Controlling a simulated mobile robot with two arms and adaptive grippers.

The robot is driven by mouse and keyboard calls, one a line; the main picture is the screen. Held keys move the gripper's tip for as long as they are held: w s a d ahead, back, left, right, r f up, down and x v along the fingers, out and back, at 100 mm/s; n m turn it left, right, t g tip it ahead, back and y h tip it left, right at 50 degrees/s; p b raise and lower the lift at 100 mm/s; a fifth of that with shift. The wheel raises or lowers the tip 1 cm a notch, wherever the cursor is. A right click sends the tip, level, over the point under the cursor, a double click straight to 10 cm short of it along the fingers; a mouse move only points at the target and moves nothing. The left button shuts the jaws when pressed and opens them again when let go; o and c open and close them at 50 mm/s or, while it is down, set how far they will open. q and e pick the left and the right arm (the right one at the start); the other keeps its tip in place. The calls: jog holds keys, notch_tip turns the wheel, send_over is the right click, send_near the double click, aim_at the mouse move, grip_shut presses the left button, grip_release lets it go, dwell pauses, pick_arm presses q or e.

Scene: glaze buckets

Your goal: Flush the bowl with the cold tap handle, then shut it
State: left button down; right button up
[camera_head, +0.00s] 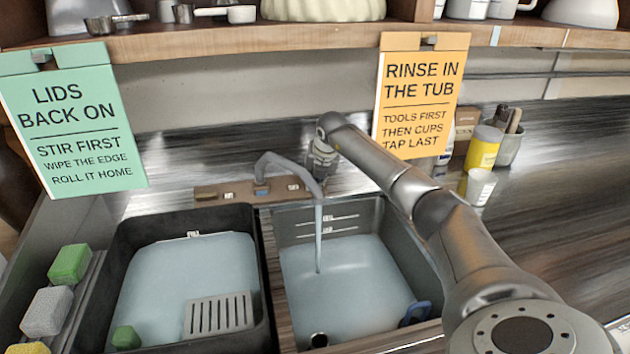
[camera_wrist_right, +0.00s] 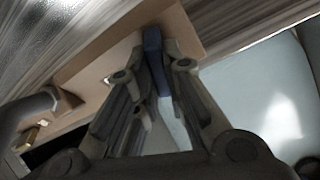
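The grey tap spout (camera_head: 290,166) arches over the right basin (camera_head: 352,212), and a stream of water (camera_head: 318,240) runs from it into the pale water standing there. My right gripper (camera_head: 322,178) is behind the spout end, by the tap's board. In the right wrist view its two fingers (camera_wrist_right: 156,62) are closed against both sides of a blue lever (camera_wrist_right: 153,40), seemingly the cold tap handle. The lever's lower part is partly hidden by the fingers. My left gripper is not in view.
A black tub (camera_head: 258,290) of pale water with a grey grate (camera_head: 218,314) stands left of the basin. A blue object (camera_head: 415,313) is at the basin's right edge. A yellow jar (camera_head: 484,147) stands behind my right arm. A shelf (camera_head: 250,41) spans above.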

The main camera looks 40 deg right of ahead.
grip_shut()
jog(key=shift+r+n, duration=0.15)
jog(key=shift+n, duration=0.25)
jog(key=n+p, duration=0.1)
jog(key=n, duration=0.2)
jog(key=shift+g+h, duration=0.3)
jog(key=shift+h, duration=0.1)
jog(key=o, duration=0.7)
grip_release()
jog(key=v, duration=1.1)
jog(key=shift+s+a+r, duration=0.1)
jog(key=shift+s+r, duration=0.05)
jog(key=shift+r, duration=0.2)
